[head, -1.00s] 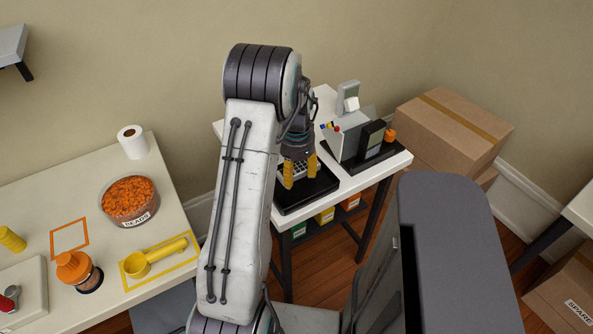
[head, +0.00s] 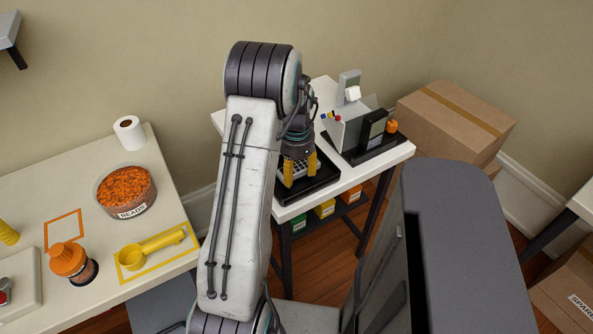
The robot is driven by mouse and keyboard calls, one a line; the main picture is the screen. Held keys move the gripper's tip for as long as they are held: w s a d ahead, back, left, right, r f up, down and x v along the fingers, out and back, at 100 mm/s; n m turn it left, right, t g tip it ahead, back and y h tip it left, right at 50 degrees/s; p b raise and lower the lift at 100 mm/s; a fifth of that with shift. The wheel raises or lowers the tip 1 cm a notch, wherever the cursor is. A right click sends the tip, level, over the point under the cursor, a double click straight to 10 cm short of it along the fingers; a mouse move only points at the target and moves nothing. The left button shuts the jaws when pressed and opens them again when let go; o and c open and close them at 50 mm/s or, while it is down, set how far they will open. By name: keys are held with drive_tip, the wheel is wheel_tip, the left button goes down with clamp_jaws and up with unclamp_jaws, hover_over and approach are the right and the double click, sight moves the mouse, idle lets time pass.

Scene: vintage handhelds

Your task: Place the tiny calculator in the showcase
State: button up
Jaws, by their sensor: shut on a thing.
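The tiny calculator, a pale thing with a grid of keys (head: 301,170), is between the yellow fingertips of my gripper (head: 300,172). My gripper points down and is shut on it. They are over a black tray (head: 322,187) on the small white table. I cannot tell whether the calculator touches the tray. The arm hides the left part of the tray. Which thing is the showcase is not clearly marked; a black stand (head: 392,147) with a dark handheld (head: 374,127) is to the right.
Behind stand a grey panel-like box (head: 343,132) and a pale handheld (head: 349,80). Cardboard boxes (head: 455,120) are at the right.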

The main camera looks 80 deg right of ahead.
drive_tip(key=shift+f+b, duration=0.45)
drive_tip(key=shift+f, duration=0.1)
drive_tip(key=o, duration=1.3)
drive_tip(key=shift+c, duration=0.2)
wheel_tip(320, 180, up, 12)
drive_tip(key=shift+a, duration=0.15)
